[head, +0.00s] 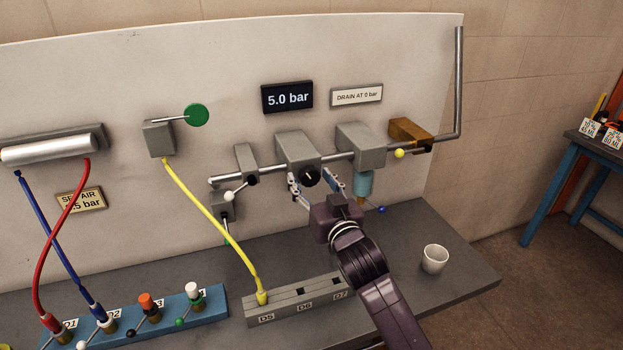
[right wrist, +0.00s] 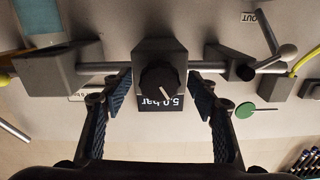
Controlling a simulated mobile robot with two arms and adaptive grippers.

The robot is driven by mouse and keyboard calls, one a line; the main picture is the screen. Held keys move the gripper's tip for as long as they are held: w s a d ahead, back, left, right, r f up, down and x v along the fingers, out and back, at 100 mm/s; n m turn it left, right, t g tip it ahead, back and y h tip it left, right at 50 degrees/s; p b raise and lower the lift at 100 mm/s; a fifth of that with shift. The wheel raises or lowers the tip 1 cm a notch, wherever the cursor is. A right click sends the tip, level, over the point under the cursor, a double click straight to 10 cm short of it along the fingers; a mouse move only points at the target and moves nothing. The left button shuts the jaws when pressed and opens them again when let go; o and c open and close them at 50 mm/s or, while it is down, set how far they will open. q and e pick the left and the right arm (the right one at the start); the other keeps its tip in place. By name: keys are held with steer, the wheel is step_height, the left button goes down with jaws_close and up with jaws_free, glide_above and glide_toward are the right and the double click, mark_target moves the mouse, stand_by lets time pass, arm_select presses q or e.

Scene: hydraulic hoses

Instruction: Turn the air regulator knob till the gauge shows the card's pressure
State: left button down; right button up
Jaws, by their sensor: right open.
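The black regulator knob (head: 309,175) with a white pointer line sits on the front of a grey regulator block (head: 297,148). The dark gauge display (head: 288,97) above it reads 5.0 bar. The tan card (head: 82,201) at left reads "SET AIR" and ".5 bar"; the red hose covers its first digit. My right gripper (head: 314,182) is open in front of the knob. In the right wrist view the knob (right wrist: 160,82) appears between the spread fingers (right wrist: 158,95), with a gap on each side. My left gripper is not in view.
A pipe with a yellow-ended valve (head: 399,153) and a blue-bowled filter (head: 364,185) lies right of the knob. A white-ended lever (head: 229,196) is at its left. Below are a yellow hose (head: 212,220), a grey socket block (head: 300,298) and a white cup (head: 434,259).

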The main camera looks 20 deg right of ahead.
steer(key=shift+c, duration=0.3)
steer(key=c, duration=1.1)
steer(key=m+p, duration=0.1)
steer(key=m, duration=0.3)
steer(key=shift+m, duration=0.4)
steer(key=shift+m+p, duration=1.1)
steer(key=shift+m, duration=0.9)
